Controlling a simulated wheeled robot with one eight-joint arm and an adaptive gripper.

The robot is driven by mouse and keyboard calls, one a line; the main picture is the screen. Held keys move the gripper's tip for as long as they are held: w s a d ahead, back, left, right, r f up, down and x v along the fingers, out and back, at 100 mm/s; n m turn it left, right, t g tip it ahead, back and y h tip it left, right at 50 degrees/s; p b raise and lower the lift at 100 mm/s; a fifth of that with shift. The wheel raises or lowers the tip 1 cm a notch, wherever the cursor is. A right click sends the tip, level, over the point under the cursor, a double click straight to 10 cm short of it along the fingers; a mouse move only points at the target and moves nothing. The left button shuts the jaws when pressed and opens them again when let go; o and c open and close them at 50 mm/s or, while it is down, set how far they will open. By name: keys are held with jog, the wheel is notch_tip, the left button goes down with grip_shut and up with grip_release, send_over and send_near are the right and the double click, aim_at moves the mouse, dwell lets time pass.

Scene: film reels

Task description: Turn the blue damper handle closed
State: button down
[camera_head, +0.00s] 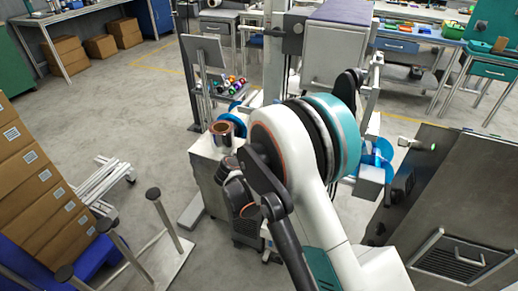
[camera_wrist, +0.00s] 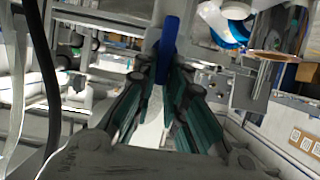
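The blue damper handle (camera_wrist: 168,45) shows in the wrist view as a narrow upright blue bar at top centre. My gripper (camera_wrist: 166,80) reaches up to it, with its dark, teal-padded fingers drawn close together. The fingertips flank the handle's lower end, with almost no gap beside it, so the gripper looks shut on the handle. The handle's far end and mount are hard to make out. In the head view my own arm fills the centre and hides the gripper, and I cannot pick out the handle.
Stacked boxes (camera_head: 30,180) stand at the left. A grey cabinet (camera_head: 450,205) is close at the right. A film roll (camera_head: 222,133) sits on a small cabinet beside my arm. Blue reels (camera_head: 377,160) show behind the arm. Open floor (camera_head: 120,110) lies to the left.

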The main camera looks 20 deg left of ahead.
jog(key=shift+a, duration=0.15)
jog(key=shift+w+a+f+n+t+h, duration=0.1)
jog(key=shift+a+f+n+t+h, duration=0.4)
jog(key=shift+n+h, duration=1.25)
jog(key=shift+s+a+f+n+t+h, duration=0.1)
jog(key=shift+a+f+n+t+h, duration=0.4)
jog(key=shift+n, duration=2.2)
jog(key=shift+w+a+f+n+t+h, duration=0.1)
jog(key=shift+a+f+n+t+h, duration=0.35)
jog(key=shift+n+h, duration=1.35)
jog(key=shift+a+f+n+y, duration=0.1)
jog(key=shift+f+n+y, duration=0.1)
jog(key=shift+n+y, duration=0.3)
jog(key=c, duration=1.6)
grip_release()
